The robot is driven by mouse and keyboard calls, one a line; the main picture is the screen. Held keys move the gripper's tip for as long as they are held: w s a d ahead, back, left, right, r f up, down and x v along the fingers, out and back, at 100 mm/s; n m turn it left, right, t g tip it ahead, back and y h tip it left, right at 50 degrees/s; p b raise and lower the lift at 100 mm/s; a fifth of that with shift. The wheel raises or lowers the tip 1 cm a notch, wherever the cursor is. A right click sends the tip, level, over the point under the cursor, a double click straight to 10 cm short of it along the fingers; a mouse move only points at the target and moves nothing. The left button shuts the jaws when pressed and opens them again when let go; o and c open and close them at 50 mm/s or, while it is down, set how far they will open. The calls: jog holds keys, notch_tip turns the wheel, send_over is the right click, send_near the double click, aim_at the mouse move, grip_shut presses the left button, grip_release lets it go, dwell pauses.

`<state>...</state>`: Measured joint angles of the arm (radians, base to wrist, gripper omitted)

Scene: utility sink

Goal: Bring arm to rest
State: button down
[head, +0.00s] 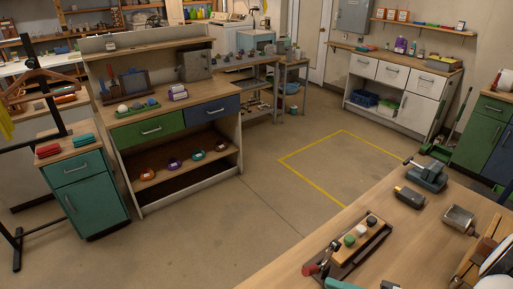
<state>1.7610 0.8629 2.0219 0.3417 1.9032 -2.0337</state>
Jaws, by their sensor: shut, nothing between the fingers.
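My arm and my gripper do not show in the head view. The task names no other object.
A wooden workbench (290,268) fills the lower right, holding a dark tray (378,240) and a vise (427,175). A black stand (17,245) is at the left. Bare floor (225,222) lies between the workbench and the shelved bench (232,148). Yellow floor lines (312,187) mark a clear area.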

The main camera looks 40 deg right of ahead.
jog(key=w+a+r+n+g+y, duration=0.2)
jog(key=w+a+r+n+g, duration=0.1)
jog(key=a+g, duration=0.55)
jog(key=w+a+r+n+g+y, duration=0.1)
jog(key=w+a+r+n+g, duration=0.25)
jog(key=a, duration=0.75)
jog(key=s+a+r+g+h, duration=0.1)
jog(key=s+a+g+h, duration=0.2)
jog(key=s+a+h, duration=0.4)
jog(key=shift+s+a+r+n+h, duration=0.3)
jog(key=shift+a+r+n, duration=0.1)
jog(key=shift+a, duration=0.7)
